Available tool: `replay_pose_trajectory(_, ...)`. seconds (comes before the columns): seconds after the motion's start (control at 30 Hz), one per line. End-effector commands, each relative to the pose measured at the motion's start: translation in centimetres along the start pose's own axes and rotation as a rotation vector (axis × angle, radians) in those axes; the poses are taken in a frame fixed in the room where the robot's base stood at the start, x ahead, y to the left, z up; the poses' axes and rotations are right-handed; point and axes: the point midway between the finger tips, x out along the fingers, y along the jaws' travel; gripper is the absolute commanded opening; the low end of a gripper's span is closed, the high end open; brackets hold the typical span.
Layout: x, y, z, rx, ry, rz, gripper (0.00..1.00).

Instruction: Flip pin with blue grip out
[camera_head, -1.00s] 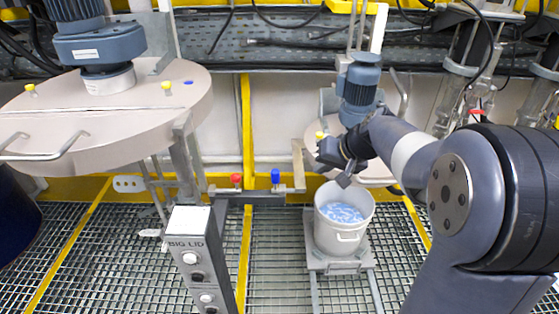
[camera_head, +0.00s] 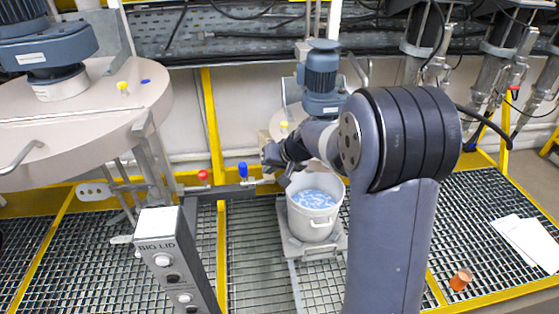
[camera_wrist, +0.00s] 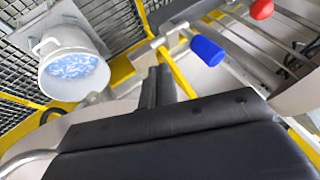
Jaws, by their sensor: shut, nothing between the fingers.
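The pin with the blue grip (camera_head: 243,170) stands upright on a dark horizontal bar, at the bar's right part. A similar pin with a red grip (camera_head: 203,175) stands left of it. In the wrist view the blue grip (camera_wrist: 207,50) is right of and above my fingers, with the red grip (camera_wrist: 261,9) beyond it. My gripper (camera_head: 284,180) is just right of the blue grip in the head view, by the bucket's upper left rim. In the wrist view my gripper's fingers (camera_wrist: 162,88) are shut and empty, apart from the blue grip.
A white bucket (camera_head: 317,222) with blue-white contents stands on a small platform below my gripper. The "BIG LID" control post (camera_head: 166,250) stands in front left. A large round lid (camera_head: 100,115) with a motor is at left. A smaller motor (camera_head: 320,80) stands behind my arm.

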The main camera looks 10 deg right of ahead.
Motion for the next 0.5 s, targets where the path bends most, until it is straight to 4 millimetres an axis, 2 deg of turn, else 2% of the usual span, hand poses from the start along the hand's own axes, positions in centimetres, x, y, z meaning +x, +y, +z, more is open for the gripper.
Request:
replay_pose_trajectory(0.1, 0.8, -1.9, -0.1, -0.004, -0.001, -0.002, 0.0)
replay_pose_trajectory(0.2, 1.4, -2.8, -0.1, -0.003, -0.001, -0.001, 0.0)
replay_pose_trajectory(0.5, 1.9, -3.6, -0.1, -0.001, 0.001, 0.0, 0.0)
